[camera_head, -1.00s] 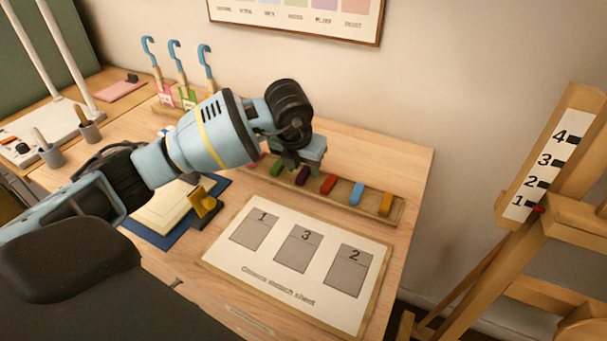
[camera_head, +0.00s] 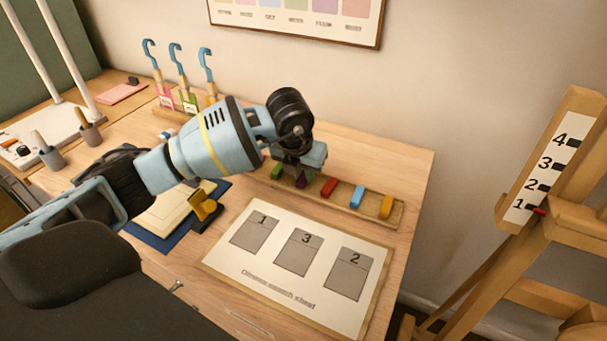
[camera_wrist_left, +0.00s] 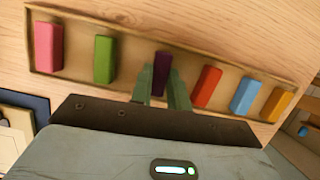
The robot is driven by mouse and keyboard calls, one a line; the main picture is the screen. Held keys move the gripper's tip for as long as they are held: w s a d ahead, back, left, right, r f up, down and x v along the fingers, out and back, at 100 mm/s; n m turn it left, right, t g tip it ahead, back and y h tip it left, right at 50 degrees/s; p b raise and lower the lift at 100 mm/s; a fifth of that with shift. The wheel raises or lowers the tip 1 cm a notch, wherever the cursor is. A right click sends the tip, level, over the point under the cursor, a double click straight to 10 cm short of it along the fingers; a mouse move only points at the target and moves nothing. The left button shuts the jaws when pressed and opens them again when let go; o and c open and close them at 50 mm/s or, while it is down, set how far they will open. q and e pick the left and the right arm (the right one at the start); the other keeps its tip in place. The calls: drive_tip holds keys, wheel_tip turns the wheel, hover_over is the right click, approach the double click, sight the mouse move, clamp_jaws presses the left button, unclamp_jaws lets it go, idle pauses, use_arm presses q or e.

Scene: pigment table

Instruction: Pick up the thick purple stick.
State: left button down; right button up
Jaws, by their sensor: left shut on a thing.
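The thick purple stick (camera_wrist_left: 161,72) stands in the wooden tray (camera_wrist_left: 130,37) between the green stick and the red stick. My left gripper (camera_wrist_left: 164,86) is shut on it, with one finger on each side. In the head view the purple stick (camera_head: 301,181) shows only in part below my left gripper (camera_head: 297,174), which hides the rest. It is still at the tray, and I cannot tell whether it is lifted. My right gripper is not in view.
The tray also holds a pink stick (camera_wrist_left: 49,47), green stick (camera_wrist_left: 104,59), red stick (camera_wrist_left: 207,87), blue stick (camera_wrist_left: 246,95) and orange stick (camera_wrist_left: 277,104). A numbered sheet (camera_head: 270,272) lies in front.

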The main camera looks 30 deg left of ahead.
sight(303, 178)
use_arm(q)
drive_tip(key=shift+r, duration=0.4)
drive_tip(key=v, duration=0.2)
drive_tip(key=shift+r, duration=0.45)
drive_tip(key=s+d, duration=0.2)
drive_tip(key=s, duration=0.2)
drive_tip(key=s+d+r, duration=0.1)
drive_tip(key=s, duration=0.4)
drive_tip(key=s+d, duration=0.2)
drive_tip(key=s, duration=0.3)
drive_tip(key=shift+s+d+r+b, duration=0.2)
drive_tip(key=shift+d+b, duration=0.1)
drive_tip(key=shift+b, duration=0.05)
drive_tip(key=c, duration=1.9)
unclamp_jaws()
clamp_jaws()
drive_tip(key=shift+w, duration=0.1)
